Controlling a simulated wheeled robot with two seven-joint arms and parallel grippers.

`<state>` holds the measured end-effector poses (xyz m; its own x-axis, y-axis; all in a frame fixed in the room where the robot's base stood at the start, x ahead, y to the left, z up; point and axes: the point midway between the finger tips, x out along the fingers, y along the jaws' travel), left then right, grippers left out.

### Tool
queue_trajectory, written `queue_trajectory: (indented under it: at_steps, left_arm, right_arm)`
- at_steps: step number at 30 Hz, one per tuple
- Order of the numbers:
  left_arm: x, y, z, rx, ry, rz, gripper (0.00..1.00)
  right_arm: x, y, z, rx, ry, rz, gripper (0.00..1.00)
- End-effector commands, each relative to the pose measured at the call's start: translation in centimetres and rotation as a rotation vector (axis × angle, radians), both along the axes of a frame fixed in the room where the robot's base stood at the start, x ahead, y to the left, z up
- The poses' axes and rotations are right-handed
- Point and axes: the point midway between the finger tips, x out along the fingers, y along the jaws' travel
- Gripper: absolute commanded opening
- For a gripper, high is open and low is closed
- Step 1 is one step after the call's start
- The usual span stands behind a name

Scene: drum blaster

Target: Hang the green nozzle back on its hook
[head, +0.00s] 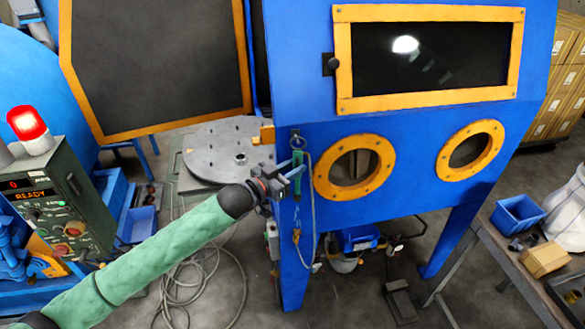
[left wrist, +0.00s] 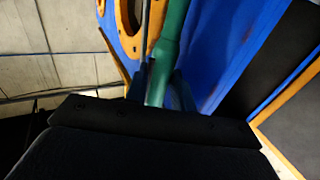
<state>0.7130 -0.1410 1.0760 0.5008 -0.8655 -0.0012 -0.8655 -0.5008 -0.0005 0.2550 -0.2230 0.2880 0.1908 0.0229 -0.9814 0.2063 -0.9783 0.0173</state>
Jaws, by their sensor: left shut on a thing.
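The green nozzle (head: 297,158) is upright against the blue cabinet's front left corner, left of the left glove port. My left gripper (head: 292,174) is shut on it. In the left wrist view the nozzle (left wrist: 170,42) runs up from between the fingers (left wrist: 163,92). A small dark bracket (head: 296,136), which looks like the hook, is just above the nozzle's top. I cannot tell whether the nozzle rests on it. A thin grey hose (head: 313,215) loops down beside the nozzle. My right gripper is not in view.
The blue cabinet (head: 400,120) has two orange-ringed glove ports (head: 322,180). Its open door (head: 155,60) and a round grey turntable (head: 225,150) are to the left. A control box with a red lamp (head: 26,122) is at far left. A workbench (head: 500,260) stands at right.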

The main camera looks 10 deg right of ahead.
Motion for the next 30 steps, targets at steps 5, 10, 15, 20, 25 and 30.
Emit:
queue_trajectory:
  at_steps: [5, 10, 15, 20, 25, 30]
  left_arm:
    - [-0.01, -0.01, 0.04, -0.001, -0.001, 0.000, 0.00]
    - [0.00, 0.00, 0.04, -0.001, -0.001, 0.000, 0.48]
    - [0.12, 0.08, 0.07, 0.000, -0.001, 0.002, 0.50]
    - [0.19, 0.12, 0.12, 0.000, -0.002, 0.003, 0.50]
    - [0.26, 0.17, 0.11, 0.001, -0.002, 0.004, 0.50]
    - [0.08, 0.60, 0.02, 0.001, -0.003, 0.005, 0.50]
  right_arm:
    - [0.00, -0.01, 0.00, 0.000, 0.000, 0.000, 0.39]
    - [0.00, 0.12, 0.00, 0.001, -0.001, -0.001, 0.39]
    - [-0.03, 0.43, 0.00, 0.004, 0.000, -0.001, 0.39]
    - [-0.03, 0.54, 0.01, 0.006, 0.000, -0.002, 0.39]
    - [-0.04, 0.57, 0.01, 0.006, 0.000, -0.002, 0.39]
    - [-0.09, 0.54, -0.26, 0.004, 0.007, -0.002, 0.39]
